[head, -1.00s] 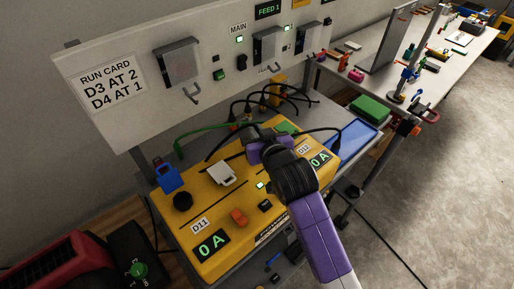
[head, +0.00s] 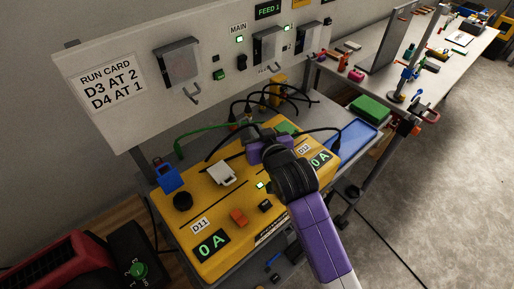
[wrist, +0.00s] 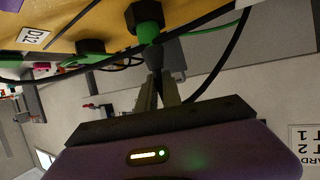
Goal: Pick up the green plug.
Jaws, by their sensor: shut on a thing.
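The green plug (wrist: 148,32) shows at the top of the wrist view, with a dark end above and a dark stem below, against the yellow box. My gripper (wrist: 158,78) has its fingers close together at that stem, shut on the plug. In the head view my gripper (head: 262,140) is low over the back right of the yellow box (head: 213,190). The wrist there hides the fingertips and the held part. A patch of green (head: 286,128) shows just behind my gripper. Whether the plug is clear of its socket cannot be told.
Black cables (head: 262,105) and a green cable (head: 205,132) loop behind the box. A blue tray (head: 355,136) lies to the right. The back panel rises behind.

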